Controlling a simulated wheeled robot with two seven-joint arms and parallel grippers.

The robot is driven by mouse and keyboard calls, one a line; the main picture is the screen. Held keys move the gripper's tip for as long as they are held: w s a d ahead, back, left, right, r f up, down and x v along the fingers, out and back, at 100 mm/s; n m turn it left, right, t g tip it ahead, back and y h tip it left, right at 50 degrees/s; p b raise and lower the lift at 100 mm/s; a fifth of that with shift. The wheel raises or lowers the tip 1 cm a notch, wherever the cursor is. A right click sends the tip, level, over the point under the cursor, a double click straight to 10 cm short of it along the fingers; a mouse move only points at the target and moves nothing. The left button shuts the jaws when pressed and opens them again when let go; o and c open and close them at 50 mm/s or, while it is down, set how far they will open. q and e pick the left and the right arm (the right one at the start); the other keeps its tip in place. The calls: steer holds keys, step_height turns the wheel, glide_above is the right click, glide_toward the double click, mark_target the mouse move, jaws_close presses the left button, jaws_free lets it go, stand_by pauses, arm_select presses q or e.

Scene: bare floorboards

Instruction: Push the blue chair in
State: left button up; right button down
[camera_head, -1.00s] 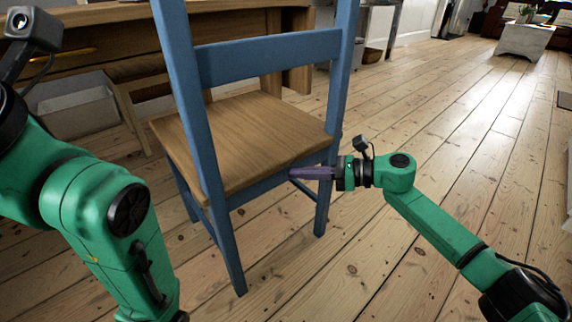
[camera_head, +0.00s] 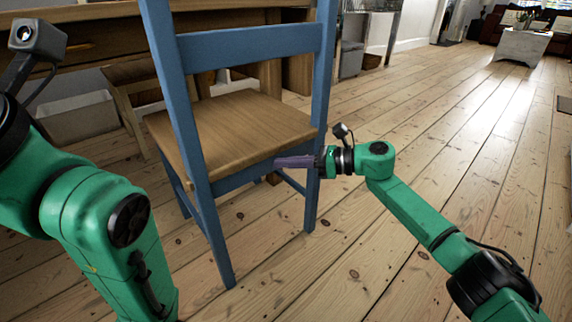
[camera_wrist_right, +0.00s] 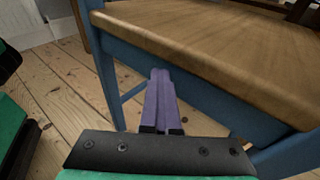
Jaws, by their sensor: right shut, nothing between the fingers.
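The blue chair (camera_head: 254,182) has a wooden seat and stands upright with its back towards me. Its seat edge also shows large in the right wrist view (camera_wrist_right: 205,62). A wooden table (camera_head: 100,35) is beyond it. My right gripper (camera_head: 279,162) is shut and empty, with its purple fingers at the chair's near seat rail, by the right back leg. In the right wrist view the fingers (camera_wrist_right: 160,80) point at the blue rail below the seat; I cannot tell whether they touch it. My left arm is at the left; its fingers are out of frame.
A wooden stool or bench (camera_head: 138,92) stands left of the chair, with a pale bin (camera_head: 75,118) beside it. Open floorboards (camera_head: 440,120) lie to the right. A white-draped table (camera_head: 522,46) is far off.

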steer(key=shift+s+d, duration=0.95)
steer(key=shift+s, duration=0.2)
steer(key=shift+w+a+f+b, duration=0.1)
steer(key=shift+w+a+b, duration=0.35)
steer(key=shift+w+a, duration=0.5)
steer(key=shift+w, duration=0.2)
